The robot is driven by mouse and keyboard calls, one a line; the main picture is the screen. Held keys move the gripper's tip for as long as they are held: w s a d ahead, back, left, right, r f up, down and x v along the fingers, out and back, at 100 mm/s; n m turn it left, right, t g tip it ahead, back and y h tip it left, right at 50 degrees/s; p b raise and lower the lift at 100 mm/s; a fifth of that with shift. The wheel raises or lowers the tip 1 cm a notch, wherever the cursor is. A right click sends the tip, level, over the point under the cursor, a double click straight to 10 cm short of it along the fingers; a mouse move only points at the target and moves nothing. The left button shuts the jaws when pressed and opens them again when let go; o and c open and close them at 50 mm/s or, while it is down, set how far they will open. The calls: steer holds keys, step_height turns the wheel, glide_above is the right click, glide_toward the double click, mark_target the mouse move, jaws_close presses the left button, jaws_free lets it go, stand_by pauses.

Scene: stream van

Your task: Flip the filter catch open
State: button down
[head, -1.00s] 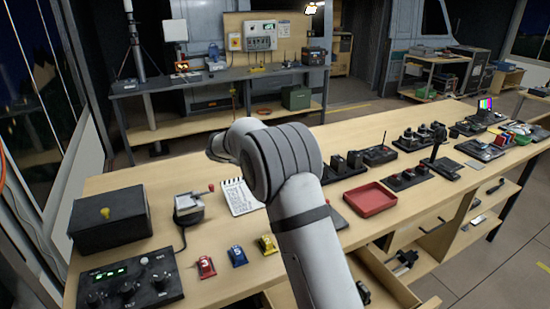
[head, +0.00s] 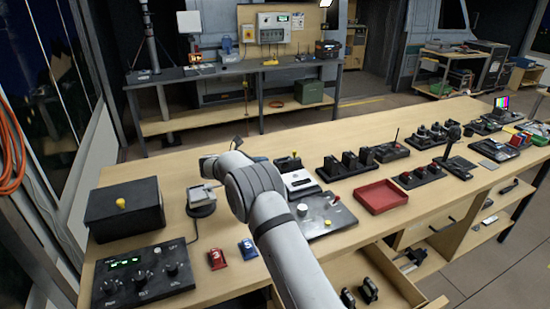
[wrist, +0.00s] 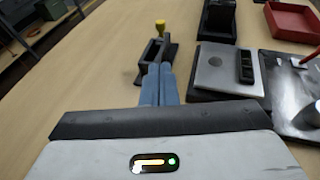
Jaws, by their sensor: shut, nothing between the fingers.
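A small black bracket with an upright yellow-knobbed lever (wrist: 160,28) stands on the bench in the wrist view; I take it as the filter catch, though no label shows. In the head view a small yellow-topped black unit (head: 288,163), probably the same thing, stands just right of my arm's end. My gripper (wrist: 160,70) has its blue fingers together and empty. Their tips point at the bracket's near end and overlap it in the picture; I cannot tell if they touch.
A silver-topped device (wrist: 228,72) stands close right of the fingers, with a grey panel (wrist: 292,85) beyond it. A red tray (head: 381,196) lies farther right. A black box with a yellow knob (head: 125,210) stands at left. Bench left of the bracket is clear.

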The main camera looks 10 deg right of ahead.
mark_target(294, 155)
steer(key=p+x, duration=0.1)
steer(key=x, duration=0.3)
steer(key=p+x, duration=0.1)
steer(key=x, duration=0.3)
steer(key=r+p+x, duration=0.1)
steer(key=x, duration=0.4)
steer(key=shift+w+d, duration=0.1)
steer(key=shift+d, duration=0.05)
steer(key=shift+w+d+f+b, duration=0.15)
steer(key=shift+d+b, duration=0.5)
steer(key=shift+b, duration=0.25)
steer(key=shift+d+r, duration=0.25)
steer(key=shift+r, duration=0.05)
steer(key=shift+s+a+f, duration=0.2)
steer(key=shift+a, duration=0.2)
steer(key=b+v, duration=0.1)
steer(key=v, duration=0.3)
steer(key=b+v, duration=0.1)
steer(key=v, duration=0.4)
steer(key=b+v, duration=0.1)
steer(key=v, duration=0.3)
steer(key=shift+s+a+f, duration=0.15)
steer(key=shift+a+f, duration=0.15)
steer(key=shift+a, duration=0.1)
